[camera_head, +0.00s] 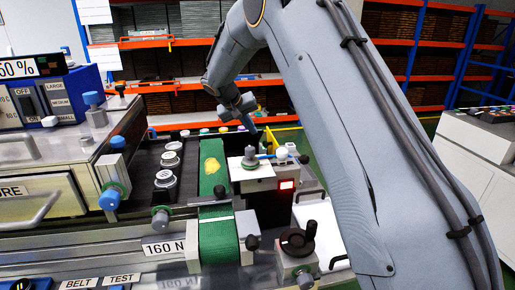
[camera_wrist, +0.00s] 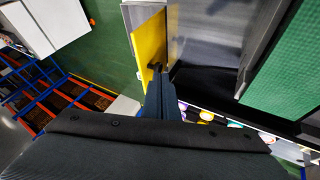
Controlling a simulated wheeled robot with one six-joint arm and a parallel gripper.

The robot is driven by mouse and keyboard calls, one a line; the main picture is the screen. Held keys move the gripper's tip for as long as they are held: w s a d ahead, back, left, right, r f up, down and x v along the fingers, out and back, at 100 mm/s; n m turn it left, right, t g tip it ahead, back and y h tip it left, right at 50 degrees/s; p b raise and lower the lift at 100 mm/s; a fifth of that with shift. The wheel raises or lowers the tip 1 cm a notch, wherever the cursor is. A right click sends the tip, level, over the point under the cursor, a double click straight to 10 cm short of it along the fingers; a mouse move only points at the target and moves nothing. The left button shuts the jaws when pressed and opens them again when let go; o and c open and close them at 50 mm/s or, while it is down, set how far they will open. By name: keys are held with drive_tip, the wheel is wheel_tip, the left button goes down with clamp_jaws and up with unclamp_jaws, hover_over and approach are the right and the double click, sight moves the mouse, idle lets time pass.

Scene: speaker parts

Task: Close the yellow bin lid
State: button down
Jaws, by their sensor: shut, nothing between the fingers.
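The yellow bin lid (camera_wrist: 147,42) shows in the wrist view as a flat yellow panel with a small dark part near its lower right edge. In the head view a small yellow piece (camera_head: 269,139), likely the lid, stands tilted up behind the white-topped machine block. My gripper (camera_wrist: 161,76) is shut and empty. Its fingertips are at the dark part by the lid's edge; I cannot tell whether they touch. In the head view my gripper (camera_head: 254,128) points down just left of the yellow piece. The bin's inside is hidden.
A green belt (camera_head: 217,237) runs through the machine, with a yellow patch on it. Grey-capped knobs (camera_head: 165,179) stand left of the belt. A black handwheel (camera_head: 297,240) is at the front right. Orange and blue shelves (camera_head: 398,62) are behind. A white cabinet (camera_head: 468,150) stands right.

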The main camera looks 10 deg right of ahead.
drive_tip(key=w+a+p+x, duration=0.1)
drive_tip(key=p+x, duration=0.2)
drive_tip(key=x, duration=0.8)
drive_tip(key=shift+w+a, duration=0.15)
drive_tip(key=shift+w, duration=0.25)
